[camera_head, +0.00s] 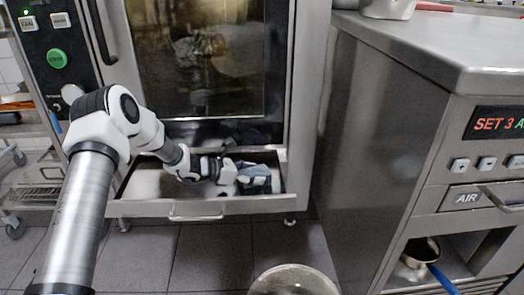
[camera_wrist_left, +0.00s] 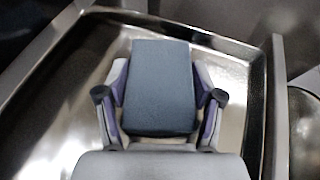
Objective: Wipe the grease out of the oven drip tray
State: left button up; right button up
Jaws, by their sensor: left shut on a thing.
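The drip tray (camera_head: 140,185) is the open, shallow metal drawer below the oven door. My left gripper (camera_head: 240,178) reaches down into its right part and is shut on a blue-grey pad (camera_head: 258,173). In the left wrist view the pad (camera_wrist_left: 158,85) sits between the two fingers of the left gripper (camera_wrist_left: 160,100), over the shiny tray floor (camera_wrist_left: 75,110). I cannot tell whether the pad touches the floor. Dark brownish patches show on the floor in that view, but I cannot tell grease from reflection. My right gripper is not in view.
The oven's glass door (camera_head: 200,60) is shut above the tray. A steel cabinet (camera_head: 370,130) stands close on the right. A round metal container (camera_head: 293,280) stands on the tiled floor in front.

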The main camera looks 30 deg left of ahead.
pick_arm(q)
notch_tip(320, 180, up, 4)
jog(key=shift+a+f+p, duration=0.1)
jog(key=shift+f+p, duration=0.1)
jog(key=shift+p, duration=0.85)
jog(key=shift+r+p, duration=1.65)
jog(key=shift+r, duration=0.6)
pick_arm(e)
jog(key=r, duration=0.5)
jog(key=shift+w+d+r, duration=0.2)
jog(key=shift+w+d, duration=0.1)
